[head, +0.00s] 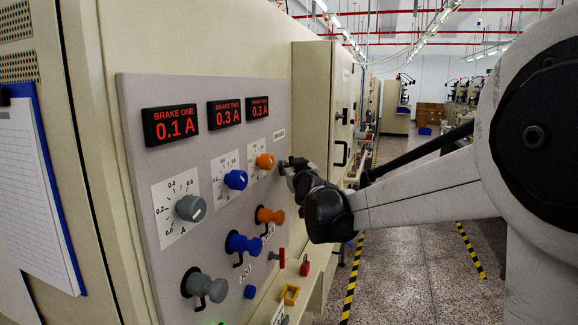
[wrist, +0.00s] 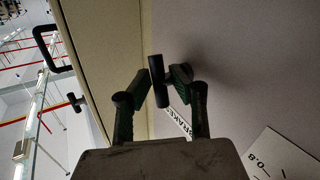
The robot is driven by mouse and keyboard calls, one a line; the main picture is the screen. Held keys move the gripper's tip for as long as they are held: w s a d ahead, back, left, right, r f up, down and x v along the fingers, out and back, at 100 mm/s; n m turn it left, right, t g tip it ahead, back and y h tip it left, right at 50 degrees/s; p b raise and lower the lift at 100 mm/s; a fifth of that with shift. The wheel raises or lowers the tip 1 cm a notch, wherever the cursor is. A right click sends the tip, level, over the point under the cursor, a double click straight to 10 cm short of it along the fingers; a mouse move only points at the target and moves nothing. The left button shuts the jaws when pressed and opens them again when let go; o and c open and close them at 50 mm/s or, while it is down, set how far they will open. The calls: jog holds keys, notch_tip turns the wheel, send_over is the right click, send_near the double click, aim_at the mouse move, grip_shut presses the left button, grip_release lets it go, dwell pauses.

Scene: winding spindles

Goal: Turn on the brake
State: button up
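A grey control panel (head: 215,180) carries the brake controls. In the wrist view, a black T-shaped switch handle (wrist: 158,82) stands out from the panel beside a label reading BRAKES (wrist: 179,123). My gripper (wrist: 160,74) has its two fingertips on either side of this handle, with a narrow gap at the left. The fingers are spread; I cannot tell if one touches the handle. In the head view, my gripper (head: 288,168) is at the panel's right edge and mostly hides the switch. Red displays read 0.1 A (head: 173,126), 0.3 A (head: 227,113) and 0.3 A (head: 257,108).
Grey (head: 190,208), blue (head: 236,180) and orange (head: 265,161) dial knobs sit left of my gripper, with further coloured knobs below. A cabinet (head: 325,100) with black handles stands just beyond the panel. A clipboard (head: 38,190) hangs at left. The aisle floor (head: 405,270) is clear.

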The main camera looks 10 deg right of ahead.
grip_shut()
jog(key=shift+g, duration=0.6)
jog(key=shift+r+m+g+p, duration=0.15)
jog(key=shift+m+g+p, duration=0.45)
jog(key=shift+p, duration=0.05)
jog(key=shift+m+g+y, duration=0.3)
jog(key=shift+g, duration=0.2)
grip_release()
